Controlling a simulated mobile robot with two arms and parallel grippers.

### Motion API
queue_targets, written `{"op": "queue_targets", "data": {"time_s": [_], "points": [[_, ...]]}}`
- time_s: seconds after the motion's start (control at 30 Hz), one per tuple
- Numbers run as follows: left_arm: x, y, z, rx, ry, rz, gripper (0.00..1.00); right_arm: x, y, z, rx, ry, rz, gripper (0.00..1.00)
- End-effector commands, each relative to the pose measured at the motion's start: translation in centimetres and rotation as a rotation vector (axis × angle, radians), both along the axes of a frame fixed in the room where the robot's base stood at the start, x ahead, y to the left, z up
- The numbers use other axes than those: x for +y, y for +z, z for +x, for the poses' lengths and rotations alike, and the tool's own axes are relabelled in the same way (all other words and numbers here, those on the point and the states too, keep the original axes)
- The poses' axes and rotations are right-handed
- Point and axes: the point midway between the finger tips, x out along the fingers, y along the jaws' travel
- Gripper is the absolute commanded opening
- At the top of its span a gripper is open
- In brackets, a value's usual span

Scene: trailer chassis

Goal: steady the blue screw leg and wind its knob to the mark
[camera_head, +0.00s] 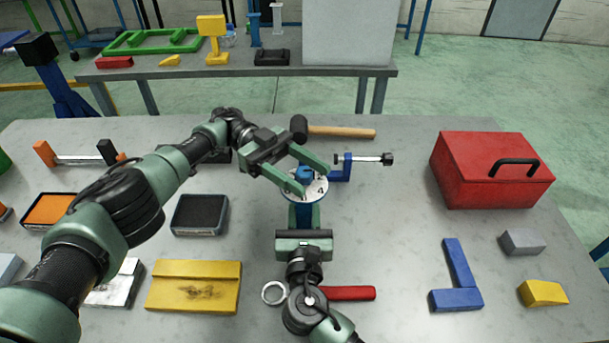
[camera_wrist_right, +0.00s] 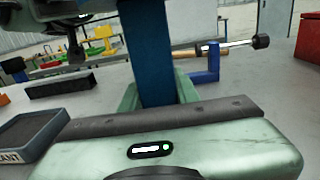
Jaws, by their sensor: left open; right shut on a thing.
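The blue screw leg (camera_head: 304,214) stands upright near the middle of the table. At its top are a blue knob (camera_head: 304,174) and a pale dial (camera_head: 320,189) with a "4" showing. My left gripper (camera_head: 312,180) is open, its fingers on either side of the knob; contact cannot be told. My right gripper (camera_head: 304,222) is shut on the leg's post below the dial. In the right wrist view the blue post (camera_wrist_right: 147,50) rises between the green fingers. The leg's foot and the mark are hidden.
A mallet (camera_head: 335,132) and a blue clamp (camera_head: 348,166) lie just behind the leg. A red toolbox (camera_head: 490,170) stands at right. A red handle (camera_head: 348,293) and a metal ring (camera_head: 274,292) lie in front.

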Motion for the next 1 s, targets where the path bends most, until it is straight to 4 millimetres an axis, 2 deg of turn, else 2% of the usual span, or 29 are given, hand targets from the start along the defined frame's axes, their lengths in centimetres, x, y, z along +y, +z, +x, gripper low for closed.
{"op": "queue_targets", "data": {"time_s": [0.3, 0.5, 0.7, 1.0], "points": [[0.0, 5.9, 0.0, -0.004, 0.0, 0.0, 0.54, -0.1, 0.0, 0.0, 0.0, -0.002, -0.001, 0.0], [0.0, 8.5, 0.0, -0.001, -0.001, 0.002, 0.54, -0.1, 0.0, 0.0, 0.0, -0.002, -0.001, 0.0], [0.0, 9.3, 0.0, 0.001, 0.0, 0.002, 0.54, -0.1, 0.0, 0.0, 0.001, -0.002, -0.001, 0.0], [-0.1, 9.1, 0.1, -0.014, 0.012, -0.01, 0.54, -0.1, -0.1, 0.0, 0.001, -0.003, -0.001, 0.0]]}}
